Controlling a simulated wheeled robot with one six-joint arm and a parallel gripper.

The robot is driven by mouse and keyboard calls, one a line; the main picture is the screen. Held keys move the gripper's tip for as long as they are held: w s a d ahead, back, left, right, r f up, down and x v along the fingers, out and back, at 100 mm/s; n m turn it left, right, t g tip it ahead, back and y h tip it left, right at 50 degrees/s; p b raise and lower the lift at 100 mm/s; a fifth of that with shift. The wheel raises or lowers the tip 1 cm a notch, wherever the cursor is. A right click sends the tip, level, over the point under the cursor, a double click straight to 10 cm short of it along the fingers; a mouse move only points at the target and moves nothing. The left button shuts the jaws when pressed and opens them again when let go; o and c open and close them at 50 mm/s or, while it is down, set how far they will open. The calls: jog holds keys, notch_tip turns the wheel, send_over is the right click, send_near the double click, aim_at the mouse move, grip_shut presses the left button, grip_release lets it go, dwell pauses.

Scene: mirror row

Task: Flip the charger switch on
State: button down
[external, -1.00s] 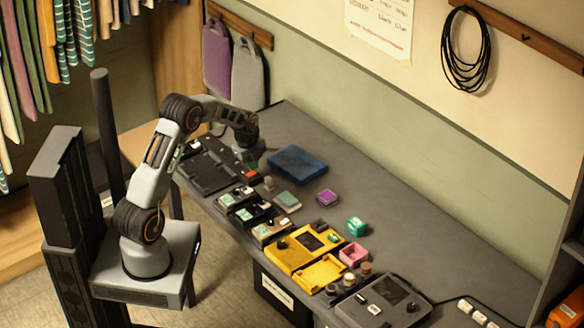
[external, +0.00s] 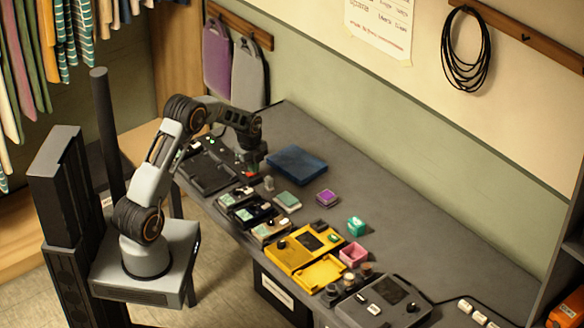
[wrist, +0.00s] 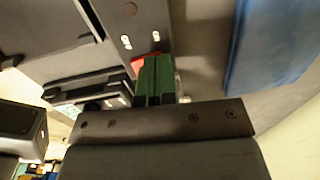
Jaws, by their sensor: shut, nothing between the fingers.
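The charger (external: 207,172) is a dark, flat unit at the far left end of the bench. Small green lights (external: 210,139) show at its back edge. A red switch (external: 249,174) sits at its right end. It also shows as a red patch (wrist: 138,64) in the wrist view, partly hidden by my fingertips. My gripper (external: 250,168) is low over that right end, pointing down. Its green fingers (wrist: 155,72) are together with nothing between them. They are at or just above the switch; I cannot tell whether they touch it, nor which way it is tipped.
A blue box (external: 297,165) lies right of my gripper. Several small pedals (external: 246,211) and a yellow case (external: 300,250) line the front edge. The back right of the bench is clear.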

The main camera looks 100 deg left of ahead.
jog(key=shift+s+d+f, duration=0.15)
jog(key=shift+d, duration=0.05)
jog(key=shift+s+d, duration=0.4)
jog(key=shift+r, duration=0.2)
jog(key=shift+r+p, duration=0.3)
jog(key=shift+r, duration=0.25)
notch_tip(320, 180, up, 13)
jog(key=s+d, duration=0.1)
jog(key=shift+s+d, duration=0.15)
jog(key=shift+s, duration=0.05)
jog(key=shift+f, duration=0.15)
